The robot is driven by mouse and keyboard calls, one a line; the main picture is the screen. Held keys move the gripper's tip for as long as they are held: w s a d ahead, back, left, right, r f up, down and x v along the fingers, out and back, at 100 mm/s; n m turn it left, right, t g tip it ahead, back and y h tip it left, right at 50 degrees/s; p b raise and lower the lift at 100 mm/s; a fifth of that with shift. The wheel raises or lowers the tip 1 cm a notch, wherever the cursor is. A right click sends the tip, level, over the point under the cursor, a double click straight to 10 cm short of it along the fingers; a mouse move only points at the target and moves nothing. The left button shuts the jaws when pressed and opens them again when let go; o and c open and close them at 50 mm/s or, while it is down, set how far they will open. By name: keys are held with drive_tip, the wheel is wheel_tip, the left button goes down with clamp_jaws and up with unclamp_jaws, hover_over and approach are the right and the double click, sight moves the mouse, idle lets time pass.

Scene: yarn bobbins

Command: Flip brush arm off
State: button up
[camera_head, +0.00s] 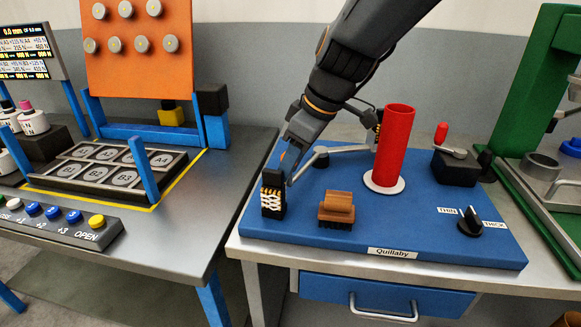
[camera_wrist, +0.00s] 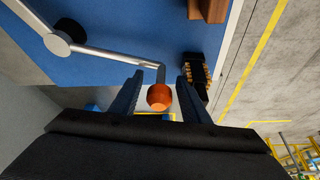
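The brush arm (camera_head: 345,150) is a silver bar on a round grey pivot (camera_head: 319,157) on the blue machine top. One side reaches toward the red cylinder (camera_head: 395,145); the other runs left to a bent end with an orange knob (camera_wrist: 160,97). My gripper (camera_head: 286,163) is lowered at that left end, beside the black block with pale bristles (camera_head: 272,199). In the wrist view, my gripper's fingers (camera_wrist: 158,84) stand on both sides of the knob, with narrow gaps visible. Firm contact is not visible. My gripper partly hides the knob in the head view.
A brown brush (camera_head: 337,208) lies in front of the pivot. A black dial (camera_head: 470,222) and a red-handled lever (camera_head: 441,134) are at the right. A grey bench (camera_head: 190,225) with a labelled tray stands left, across a gap. A green frame (camera_head: 535,90) stands far right.

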drive_tip(key=v, duration=0.7)
drive_tip(key=shift+d+r, duration=0.15)
drive_tip(key=shift+r, duration=0.2)
